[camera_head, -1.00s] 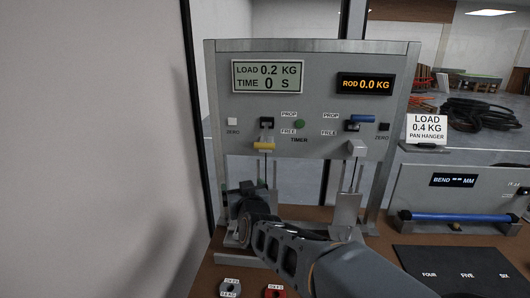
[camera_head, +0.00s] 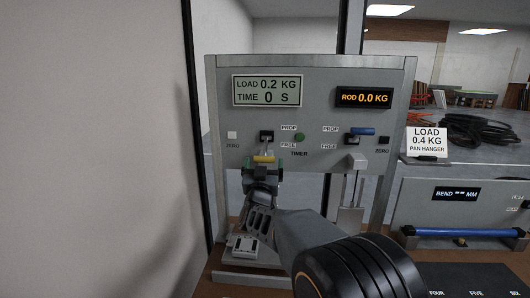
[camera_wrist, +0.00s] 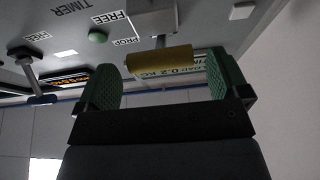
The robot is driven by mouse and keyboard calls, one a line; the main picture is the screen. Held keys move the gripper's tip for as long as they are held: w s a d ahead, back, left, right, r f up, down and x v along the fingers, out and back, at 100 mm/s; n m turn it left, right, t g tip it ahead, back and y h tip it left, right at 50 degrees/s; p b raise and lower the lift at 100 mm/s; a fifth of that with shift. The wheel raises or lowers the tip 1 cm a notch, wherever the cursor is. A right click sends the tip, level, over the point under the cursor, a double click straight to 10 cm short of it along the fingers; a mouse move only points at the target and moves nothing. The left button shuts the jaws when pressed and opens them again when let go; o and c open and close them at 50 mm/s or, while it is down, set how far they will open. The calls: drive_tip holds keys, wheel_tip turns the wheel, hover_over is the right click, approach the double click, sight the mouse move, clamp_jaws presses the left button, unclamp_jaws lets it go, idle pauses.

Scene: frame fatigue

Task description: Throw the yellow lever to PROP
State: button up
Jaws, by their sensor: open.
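The yellow lever (camera_head: 263,159) is on the left of the grey panel, its handle down beside the FREE label (camera_head: 288,146), below the PROP label (camera_head: 289,128). In the wrist view the yellow handle (camera_wrist: 159,60) lies between the two green finger pads, with a gap on each side. My gripper (camera_head: 263,164) is open around the handle from below, and it also shows in the wrist view (camera_wrist: 163,82). The blue lever (camera_head: 362,131) on the right is up beside its own PROP label.
The left display (camera_head: 268,90) reads LOAD 0.2 KG, TIME 0 S; the right one (camera_head: 364,97) reads ROD 0.0 KG. A green button (camera_head: 299,138) sits right of the yellow lever. Metal uprights (camera_head: 350,215) stand below the blue lever. A wall closes the left side.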

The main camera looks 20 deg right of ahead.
sight(265, 149)
drive_tip(key=shift+p+x, duration=0.4)
drive_tip(key=shift+x, duration=2.05)
drive_tip(key=shift+c, duration=0.4)
drive_tip(key=c, duration=1.2)
drive_tip(key=shift+r, duration=0.1)
